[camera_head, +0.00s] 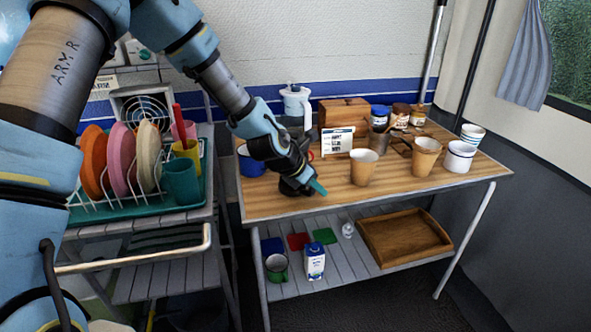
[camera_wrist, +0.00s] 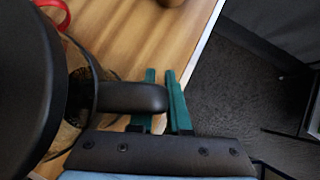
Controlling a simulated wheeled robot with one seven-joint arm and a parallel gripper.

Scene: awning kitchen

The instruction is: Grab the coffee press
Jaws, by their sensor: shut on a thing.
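The coffee press shows in the wrist view as a large round black lid (camera_wrist: 25,80), part of a clear body with wire, and a black handle (camera_wrist: 130,97) reaching right. My gripper (camera_wrist: 160,76) has its two teal fingers close together at the handle's outer end, shut on the handle. In the head view my gripper (camera_head: 319,188) is low over the front left part of the wooden table (camera_head: 290,205). There the press is mostly hidden behind my wrist, and I cannot tell whether its base touches the tabletop.
Paper cups (camera_head: 362,168) (camera_head: 426,157) stand right of my gripper, with a small sign (camera_head: 337,142) behind. A blue mug (camera_head: 250,162) is to the left. Jars (camera_head: 400,116) and a wooden box (camera_head: 343,112) stand at the back. A dish rack (camera_head: 140,205) is on the left cart.

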